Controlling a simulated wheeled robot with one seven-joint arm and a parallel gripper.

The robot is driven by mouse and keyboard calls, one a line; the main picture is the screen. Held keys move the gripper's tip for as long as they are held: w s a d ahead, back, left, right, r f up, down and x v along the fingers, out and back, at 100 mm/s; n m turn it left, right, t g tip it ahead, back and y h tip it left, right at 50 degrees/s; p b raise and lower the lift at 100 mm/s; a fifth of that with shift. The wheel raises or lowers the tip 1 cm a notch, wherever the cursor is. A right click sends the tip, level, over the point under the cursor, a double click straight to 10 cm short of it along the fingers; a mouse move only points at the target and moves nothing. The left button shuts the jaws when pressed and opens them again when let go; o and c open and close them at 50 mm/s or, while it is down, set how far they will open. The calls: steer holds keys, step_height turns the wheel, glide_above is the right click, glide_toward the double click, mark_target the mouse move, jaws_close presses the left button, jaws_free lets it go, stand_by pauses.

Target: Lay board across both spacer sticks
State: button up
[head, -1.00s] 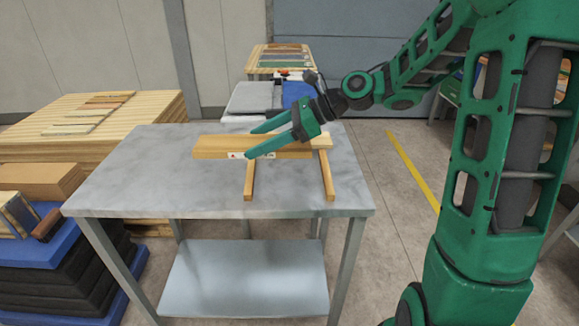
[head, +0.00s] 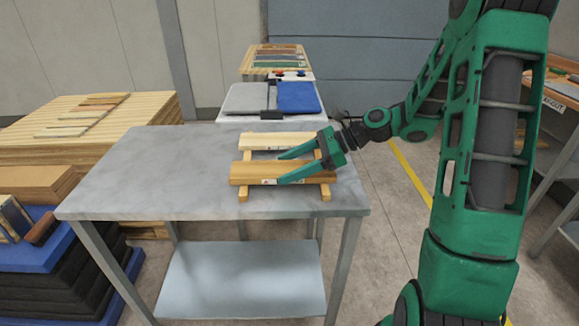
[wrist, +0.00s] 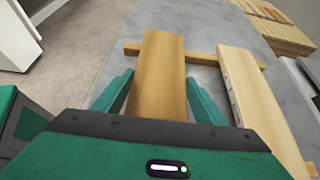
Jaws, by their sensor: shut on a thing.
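A tan wooden board (head: 282,172) spans both spacer sticks on the grey table, near their front ends. The left stick (head: 243,194) and right stick (head: 326,192) stick out in front of it. I cannot tell whether the board rests fully on them or hovers just above. My gripper (head: 281,168) is shut on the board, one finger along each long side. In the wrist view the board (wrist: 160,65) lies between my fingers (wrist: 160,84), crossing one stick (wrist: 202,58); the other stick is hidden there. A paler board (head: 274,141) lies across the sticks behind it, with a gap between.
The table (head: 140,180) is bare on its left. Behind it stands a stand with grey (head: 246,98) and blue (head: 298,96) pads. Wooden stacks (head: 110,115) and blue-topped foam (head: 40,245) stand at the left. Another bench (head: 560,90) is at the right.

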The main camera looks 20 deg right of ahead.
mark_target(323, 177)
steer(key=o, duration=1.3)
